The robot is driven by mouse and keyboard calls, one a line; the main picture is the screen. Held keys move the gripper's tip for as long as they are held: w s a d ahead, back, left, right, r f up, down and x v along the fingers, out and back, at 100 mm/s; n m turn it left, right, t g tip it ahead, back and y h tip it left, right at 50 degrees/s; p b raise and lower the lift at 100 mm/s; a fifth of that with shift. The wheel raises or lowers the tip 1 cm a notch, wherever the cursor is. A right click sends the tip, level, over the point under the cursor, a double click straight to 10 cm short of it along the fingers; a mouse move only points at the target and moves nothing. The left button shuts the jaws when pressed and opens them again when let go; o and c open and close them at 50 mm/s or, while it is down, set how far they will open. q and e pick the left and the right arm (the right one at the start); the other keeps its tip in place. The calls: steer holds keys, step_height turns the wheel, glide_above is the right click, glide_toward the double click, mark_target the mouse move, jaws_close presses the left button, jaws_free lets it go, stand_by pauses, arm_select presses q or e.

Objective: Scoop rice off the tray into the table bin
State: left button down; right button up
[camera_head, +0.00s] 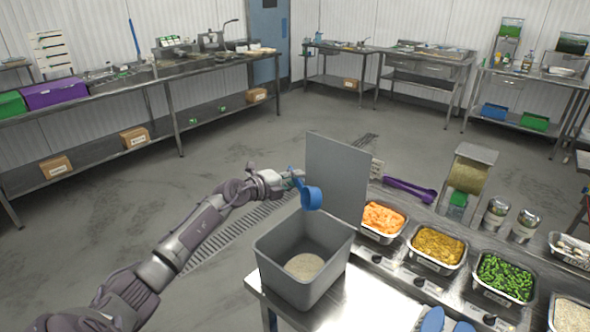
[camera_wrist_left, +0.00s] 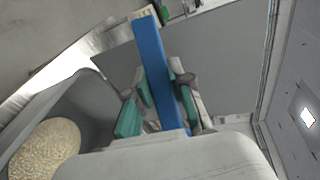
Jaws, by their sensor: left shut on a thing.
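My left gripper (camera_head: 295,178) is shut on the handle of a blue scoop (camera_head: 312,199). The scoop's cup hangs above the far side of the grey bin (camera_head: 268,259), close to its raised lid (camera_head: 337,178). A round patch of rice (camera_head: 305,266) lies on the bin floor. In the left wrist view, the scoop's blue handle (camera_wrist_left: 152,62) runs between the green-padded fingers (camera_wrist_left: 160,118), and rice (camera_wrist_left: 45,148) shows in the bin. Whether the cup holds rice cannot be told. A tray of rice (camera_head: 573,315) is partly visible at the lower right.
Trays of orange pieces (camera_head: 383,219), yellow food (camera_head: 437,247) and green vegetables (camera_head: 504,278) stand right of the bin. Purple tongs (camera_head: 410,190), a dispenser (camera_head: 467,177) and cans (camera_head: 495,213) stand behind. Blue objects (camera_head: 440,321) are cut off at the bottom edge.

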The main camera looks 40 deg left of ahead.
arm_select(q)
steer(key=shift+r+g+p, duration=0.45)
steer(key=shift+g+p, duration=0.05)
steer(key=shift+p, duration=1.95)
steer(key=shift+r+m+g+y+p, duration=0.2)
steer(key=shift+m+g+y+p, duration=0.1)
steer(key=shift+p, duration=0.1)
steer(key=shift+g, duration=0.5)
steer(key=shift+a+m+g+y, duration=0.1)
steer(key=shift+m+g+y, duration=0.2)
steer(key=shift+g+y, duration=0.2)
steer(key=shift+r+g+y, duration=0.2)
steer(key=shift+g+y, duration=0.1)
steer(key=shift+g, duration=0.3)
steer(key=g+y, duration=0.1)
steer(key=m+g, duration=0.1)
steer(key=g, duration=0.1)
steer(key=shift+w+r+y, duration=0.15)
steer(key=shift+r+y, duration=0.15)
steer(key=shift+y, duration=0.1)
steer(key=shift+g+y, duration=0.5)
steer(key=shift+g, duration=0.5)
steer(key=shift+m, duration=0.3)
